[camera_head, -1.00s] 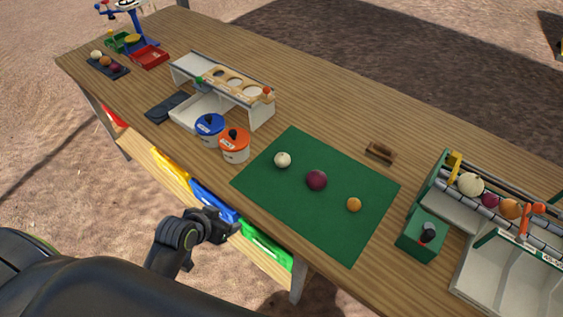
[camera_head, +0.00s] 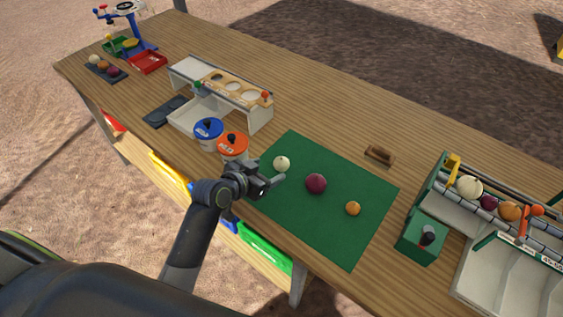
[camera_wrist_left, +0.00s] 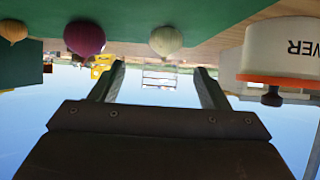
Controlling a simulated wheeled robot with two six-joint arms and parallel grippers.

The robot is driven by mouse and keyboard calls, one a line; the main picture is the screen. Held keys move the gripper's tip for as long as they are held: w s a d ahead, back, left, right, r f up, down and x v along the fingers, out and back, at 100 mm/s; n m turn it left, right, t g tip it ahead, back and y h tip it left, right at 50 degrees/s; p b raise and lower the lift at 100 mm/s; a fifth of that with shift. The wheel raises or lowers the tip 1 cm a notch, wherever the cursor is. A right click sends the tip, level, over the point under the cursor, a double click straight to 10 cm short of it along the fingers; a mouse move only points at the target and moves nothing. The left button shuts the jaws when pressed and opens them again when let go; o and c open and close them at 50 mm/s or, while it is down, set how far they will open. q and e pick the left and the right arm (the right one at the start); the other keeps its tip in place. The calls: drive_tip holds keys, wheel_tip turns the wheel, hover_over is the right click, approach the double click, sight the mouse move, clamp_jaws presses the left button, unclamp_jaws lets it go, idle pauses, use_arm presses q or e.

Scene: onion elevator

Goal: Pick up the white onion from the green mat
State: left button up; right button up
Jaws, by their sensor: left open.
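The white onion (camera_head: 282,163) sits on the green mat (camera_head: 335,232), near its upper left part. A purple onion (camera_head: 316,184) and a small orange onion (camera_head: 353,208) lie on the same mat to its right. My left gripper (camera_head: 275,185) is open and empty just below the white onion in the head view, at the mat's left edge, apart from it. In the left wrist view, which looks upside down, the white onion (camera_wrist_left: 166,39) shows above and between the two fingers (camera_wrist_left: 160,85). My right gripper is not in view.
The orange-lidded pot (camera_head: 233,146) and blue-lidded pot (camera_head: 208,133) stand close to my left gripper. A green box (camera_head: 421,240) and a roller rack (camera_head: 450,205) with more onions stand at the right. A small wooden block (camera_head: 380,155) lies behind the mat.

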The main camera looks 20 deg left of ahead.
sight(278, 163)
use_arm(q)
drive_tip(key=shift+x, duration=1.4)
drive_tip(key=shift+a+p+x, duration=0.2)
drive_tip(key=shift+p+x, duration=0.05)
drive_tip(key=shift+x, duration=0.7)
drive_tip(key=shift+a+p+x, duration=0.2)
drive_tip(key=shift+x, duration=0.8)
drive_tip(key=shift+w+d+f, duration=0.2)
drive_tip(key=shift+w+f, duration=0.25)
drive_tip(key=shift+w, duration=0.1)
drive_tip(key=c, duration=1.1)
